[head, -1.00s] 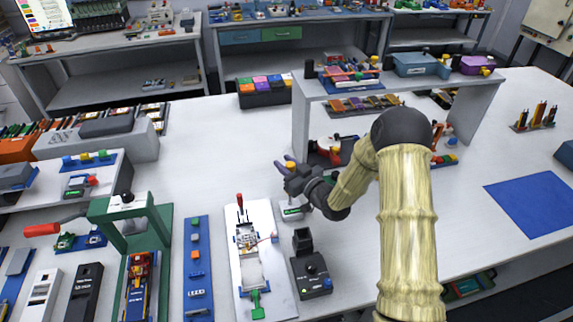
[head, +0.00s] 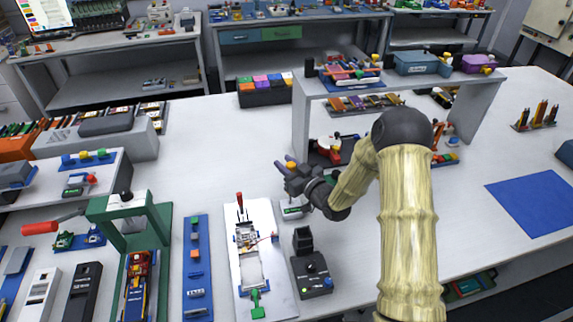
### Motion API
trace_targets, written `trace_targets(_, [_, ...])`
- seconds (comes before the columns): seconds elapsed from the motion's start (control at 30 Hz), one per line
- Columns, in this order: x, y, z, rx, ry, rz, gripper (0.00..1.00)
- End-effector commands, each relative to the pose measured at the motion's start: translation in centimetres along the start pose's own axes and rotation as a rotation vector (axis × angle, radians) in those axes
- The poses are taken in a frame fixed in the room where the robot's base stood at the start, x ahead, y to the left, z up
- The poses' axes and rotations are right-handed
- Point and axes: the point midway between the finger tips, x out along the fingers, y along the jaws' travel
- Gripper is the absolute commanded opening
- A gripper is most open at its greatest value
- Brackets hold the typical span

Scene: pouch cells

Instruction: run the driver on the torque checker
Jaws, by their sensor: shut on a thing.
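My gripper (head: 296,184) is shut on the driver (head: 290,163), which has a purple and orange top. The gripper hangs above the white table, left of my bent arm. A small grey box with a green display (head: 292,211), which looks like the torque checker, stands on the table just below the gripper. The gripper and wrist cover part of it. The driver's lower end is hidden, so I cannot tell whether it touches the box.
A black device with buttons (head: 312,275) stands in front of the grey box. A white board with a fixture and red handle (head: 245,265) lies to the left. A white shelf stand (head: 301,125) rises behind the gripper. A blue mat (head: 535,203) lies clear at right.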

Motion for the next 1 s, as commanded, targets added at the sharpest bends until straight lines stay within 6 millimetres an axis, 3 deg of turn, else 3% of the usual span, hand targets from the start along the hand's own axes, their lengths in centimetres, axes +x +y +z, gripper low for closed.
trace_targets(1.0, [-0.08, 0.00, 0.57, 0.003, -0.006, 0.001, 0.00])
